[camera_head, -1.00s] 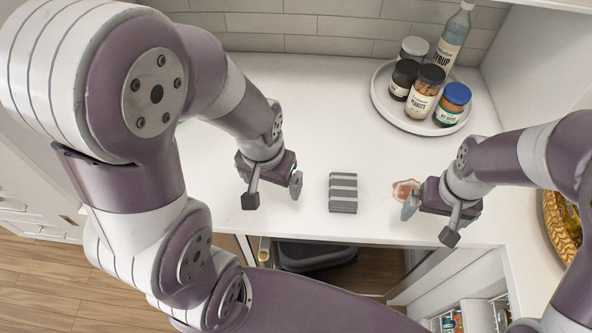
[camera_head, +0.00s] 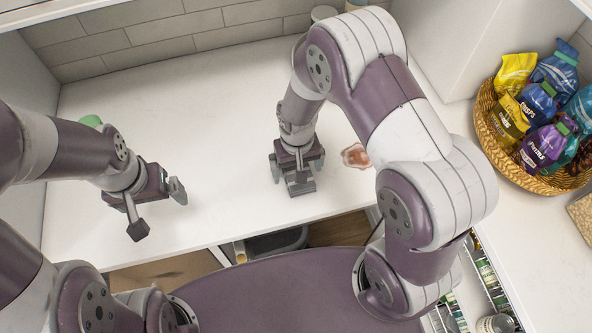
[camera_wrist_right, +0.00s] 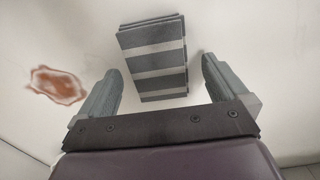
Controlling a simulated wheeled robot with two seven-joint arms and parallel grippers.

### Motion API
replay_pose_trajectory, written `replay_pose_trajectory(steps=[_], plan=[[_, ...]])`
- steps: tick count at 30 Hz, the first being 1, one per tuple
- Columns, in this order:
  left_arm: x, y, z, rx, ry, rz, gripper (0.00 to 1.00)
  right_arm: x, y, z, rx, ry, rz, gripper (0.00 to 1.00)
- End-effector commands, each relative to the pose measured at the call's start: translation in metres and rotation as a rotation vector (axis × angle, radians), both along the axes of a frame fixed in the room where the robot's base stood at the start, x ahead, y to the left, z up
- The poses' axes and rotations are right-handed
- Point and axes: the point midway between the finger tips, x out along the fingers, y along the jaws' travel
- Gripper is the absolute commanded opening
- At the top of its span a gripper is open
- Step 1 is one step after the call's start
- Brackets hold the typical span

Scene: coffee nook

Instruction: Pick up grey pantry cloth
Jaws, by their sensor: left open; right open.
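The grey pantry cloth (camera_wrist_right: 155,62) is a folded block with light and dark grey stripes, lying on the white counter. In the right wrist view it sits between and just beyond the fingertips of my right gripper (camera_wrist_right: 162,75), with space at each side. In the head view my right gripper (camera_head: 298,170) is over the cloth and hides most of it; a small striped part of the cloth (camera_head: 302,188) shows below. The right fingers are open and empty. My left gripper (camera_head: 158,210) is open and empty at the left, over the counter's front part.
A reddish-brown stain (camera_head: 355,156) lies right of the cloth. A wicker basket (camera_head: 485,125) of colourful bags stands at the right. A green item (camera_head: 90,121) is partly hidden behind my left arm. The counter's middle (camera_head: 200,110) is clear; an open space lies below its front edge.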

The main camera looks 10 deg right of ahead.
Motion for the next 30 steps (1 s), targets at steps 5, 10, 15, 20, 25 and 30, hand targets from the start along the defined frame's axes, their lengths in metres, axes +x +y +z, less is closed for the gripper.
replay_pose_trajectory(steps=[5, 10, 15, 20, 25, 30], plan=[[0.000, 0.000, 0.004, 0.000, 0.000, 0.000, 0.97, 0.000, 0.000, -0.017, 0.000, 0.000, 0.000, 1.00], [0.000, 0.000, 0.003, 0.000, 0.000, 0.000, 0.97, 0.000, 0.000, -0.018, 0.000, -0.001, 0.000, 1.00], [0.000, 0.000, 0.003, 0.000, 0.000, 0.000, 0.97, 0.000, 0.000, -0.018, 0.000, -0.001, 0.000, 0.48], [0.000, 0.000, 0.003, 0.000, 0.000, 0.000, 0.97, 0.000, 0.000, -0.018, 0.000, -0.001, 0.000, 0.42], [0.000, 0.000, 0.003, 0.000, 0.000, 0.000, 0.97, 0.001, 0.000, -0.016, 0.000, -0.002, 0.000, 0.42], [0.000, 0.000, -0.003, 0.000, 0.000, 0.000, 0.97, 0.001, 0.000, -0.003, 0.001, -0.004, 0.000, 0.42]])
